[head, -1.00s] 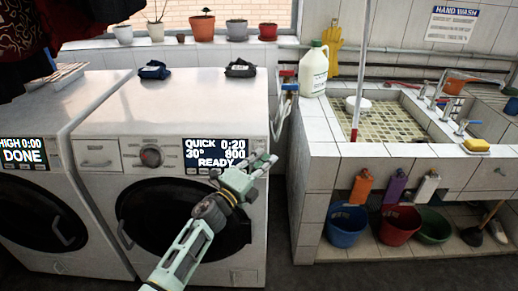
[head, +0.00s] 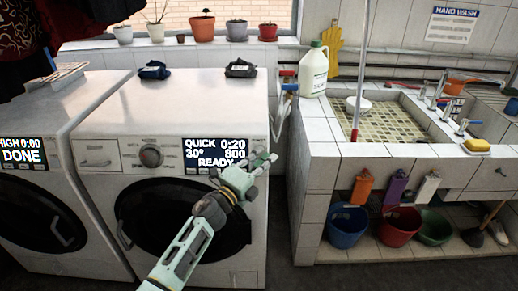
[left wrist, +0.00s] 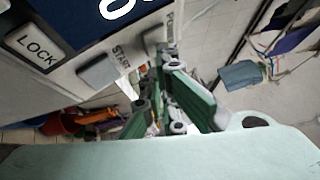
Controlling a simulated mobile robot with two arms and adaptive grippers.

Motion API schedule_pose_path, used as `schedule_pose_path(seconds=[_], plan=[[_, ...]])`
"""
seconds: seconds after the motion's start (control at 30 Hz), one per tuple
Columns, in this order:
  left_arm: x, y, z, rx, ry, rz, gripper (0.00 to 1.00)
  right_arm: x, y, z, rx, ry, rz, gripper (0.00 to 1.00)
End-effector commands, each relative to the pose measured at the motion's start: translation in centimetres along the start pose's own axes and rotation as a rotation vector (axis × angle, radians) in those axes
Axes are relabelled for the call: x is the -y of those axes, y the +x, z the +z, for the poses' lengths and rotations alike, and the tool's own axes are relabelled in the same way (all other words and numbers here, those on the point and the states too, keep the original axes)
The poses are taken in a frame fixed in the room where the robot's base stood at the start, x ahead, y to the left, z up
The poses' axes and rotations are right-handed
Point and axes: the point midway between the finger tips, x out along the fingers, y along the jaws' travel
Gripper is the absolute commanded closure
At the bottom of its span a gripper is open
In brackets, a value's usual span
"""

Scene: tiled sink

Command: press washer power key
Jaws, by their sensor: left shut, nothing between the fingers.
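The washer (head: 95,100) is the right one of two white front loaders, with a display (head: 208,153) reading QUICK 0:20, 30°, 800, READY. My left gripper (head: 264,158) is shut and empty at the panel's right end, beside the display. In the left wrist view its fingertips (left wrist: 167,55) are by the power key (left wrist: 154,39), whose label is partly cut off. I cannot tell whether they touch it. The start key (left wrist: 100,70) and the lock key (left wrist: 33,44) lie farther left. My right gripper is not in view.
A second washer (head: 22,215) showing DONE stands at left. A tiled sink (head: 335,160) is at right, with a white jug (head: 313,72) on its corner and buckets (head: 347,226) below. A gap separates washer and sink. Dark cloth items (head: 155,70) lie on the washer top.

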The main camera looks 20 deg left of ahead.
Motion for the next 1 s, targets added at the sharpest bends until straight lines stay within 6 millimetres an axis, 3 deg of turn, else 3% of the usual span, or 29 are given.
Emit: schedule_pose_path(seconds=[0.83,1.0], plan=[[0.5,-0.7,-0.5,0.000,-0.001,0.000,1.00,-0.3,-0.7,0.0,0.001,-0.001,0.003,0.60],[1.4,-1.5,-1.1,-0.001,-0.001,0.000,1.00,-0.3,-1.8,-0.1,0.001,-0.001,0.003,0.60]])
